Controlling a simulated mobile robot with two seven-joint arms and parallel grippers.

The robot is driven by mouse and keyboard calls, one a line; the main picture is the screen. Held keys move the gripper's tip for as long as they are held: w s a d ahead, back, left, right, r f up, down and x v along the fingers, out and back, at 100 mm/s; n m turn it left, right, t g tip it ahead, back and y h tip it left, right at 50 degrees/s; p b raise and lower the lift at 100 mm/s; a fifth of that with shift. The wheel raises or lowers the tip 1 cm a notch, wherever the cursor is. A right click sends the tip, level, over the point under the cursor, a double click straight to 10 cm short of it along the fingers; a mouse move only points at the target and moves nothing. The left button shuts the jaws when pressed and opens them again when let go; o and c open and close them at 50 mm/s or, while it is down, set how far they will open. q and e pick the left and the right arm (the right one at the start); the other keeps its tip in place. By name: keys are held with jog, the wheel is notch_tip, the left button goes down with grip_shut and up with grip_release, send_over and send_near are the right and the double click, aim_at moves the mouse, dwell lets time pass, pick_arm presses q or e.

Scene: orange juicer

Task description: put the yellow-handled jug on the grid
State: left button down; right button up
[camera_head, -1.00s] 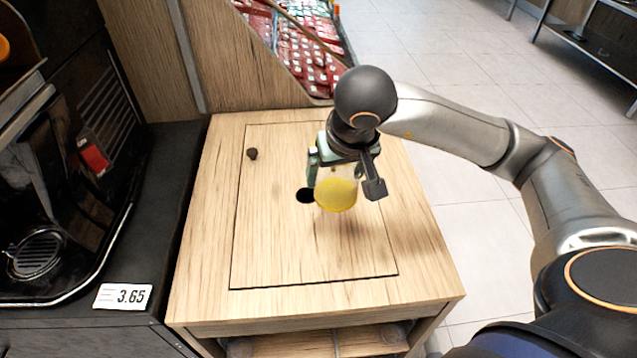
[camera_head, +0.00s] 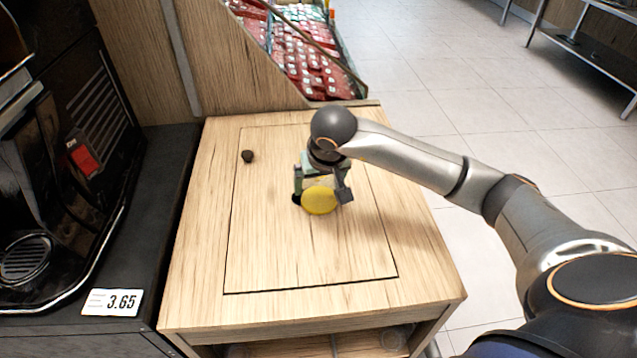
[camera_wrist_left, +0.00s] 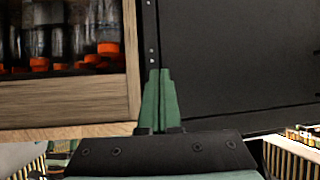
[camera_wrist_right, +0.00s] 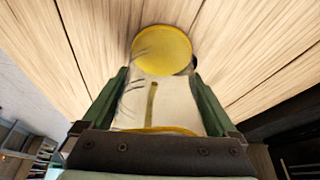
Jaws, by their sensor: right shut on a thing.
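The jug (camera_wrist_right: 160,105) is clear, with a yellow round top and a yellow strip. My right gripper (camera_head: 322,188) is shut on it, with one green finger on each side in the right wrist view. In the head view mainly the jug's yellow top (camera_head: 319,201) shows, over the wooden cabinet top beside a dark hole. I cannot tell whether it touches the wood. The round slotted grid (camera_head: 25,257) lies at the juicer's base on the far left. My left gripper (camera_wrist_left: 160,100) is shut and empty, outside the head view.
The black juicer (camera_head: 70,150) stands left of the wooden cabinet (camera_head: 300,260), on a dark counter with a 3.65 price tag (camera_head: 111,302). A bin of red packets (camera_head: 305,60) stands behind. The cabinet's front top is clear.

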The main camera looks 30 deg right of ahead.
pick_arm(q)
jog(key=shift+w+r+t, duration=0.25)
jog(key=shift+r+t, duration=0.05)
jog(key=shift+r, duration=0.05)
pick_arm(e)
jog(key=shift+f, duration=0.1)
jog(key=o, duration=1)
pick_arm(q)
jog(key=shift+w+r+t, duration=0.3)
jog(key=shift+r, duration=0.25)
pick_arm(e)
jog(key=shift+o, duration=0.4)
